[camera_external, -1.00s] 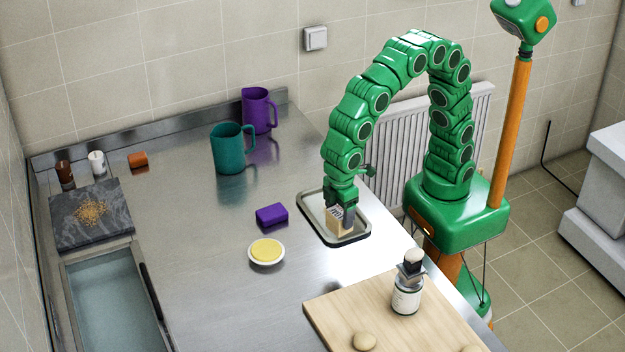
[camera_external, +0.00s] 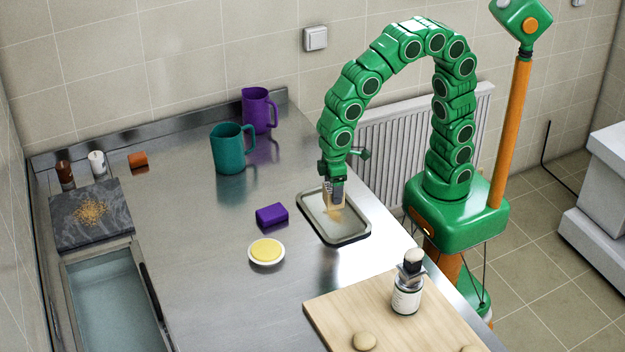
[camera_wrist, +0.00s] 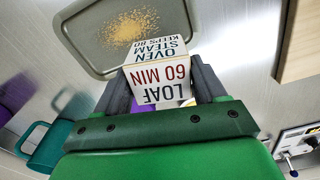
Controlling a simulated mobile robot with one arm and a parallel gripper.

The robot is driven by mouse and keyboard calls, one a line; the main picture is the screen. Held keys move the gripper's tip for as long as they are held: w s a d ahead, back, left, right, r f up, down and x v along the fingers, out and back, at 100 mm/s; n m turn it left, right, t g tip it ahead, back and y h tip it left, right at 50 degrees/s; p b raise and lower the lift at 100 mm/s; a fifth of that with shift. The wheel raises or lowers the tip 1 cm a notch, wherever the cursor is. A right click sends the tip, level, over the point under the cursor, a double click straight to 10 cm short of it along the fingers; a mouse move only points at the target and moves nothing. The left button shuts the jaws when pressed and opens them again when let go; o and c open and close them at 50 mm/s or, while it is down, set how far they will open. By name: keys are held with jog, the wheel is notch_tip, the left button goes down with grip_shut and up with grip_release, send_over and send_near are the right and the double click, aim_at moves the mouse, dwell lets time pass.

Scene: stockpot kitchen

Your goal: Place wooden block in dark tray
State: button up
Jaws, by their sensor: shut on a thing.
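My gripper (camera_external: 336,192) is shut on the wooden block (camera_external: 327,202), which is tan with white printed faces. In the wrist view the block (camera_wrist: 158,78) shows "LOAF 60 MIN" and "OVEN STEAM" between the fingers (camera_wrist: 160,92). I hold it above a shallow grey tray with a dark rim (camera_external: 352,240); it looks clear of the tray floor. Tan crumbs lie in this tray, also seen in the wrist view (camera_wrist: 90,50). The fingers partly hide the block in the external view. A dark slate-like slab (camera_external: 68,232) with crumbs lies at the far left.
A purple block (camera_external: 272,215) and a white dish with a yellow top (camera_external: 266,252) sit left of the tray. Teal (camera_external: 229,150) and purple (camera_external: 257,110) jugs stand behind. A wooden board (camera_external: 350,310) with a jar (camera_external: 406,295) is in front. A sink (camera_external: 115,300) is at left.

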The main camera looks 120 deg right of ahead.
jog(key=s+d+f+m, duration=0.2)
jog(key=s+d, duration=0.1)
jog(key=d, duration=0.2)
send_over(333, 213)
jog(key=shift+w+a+f, duration=0.1)
jog(key=shift+f, duration=3.7)
jog(key=o, duration=1.1)
jog(key=shift+f, duration=0.1)
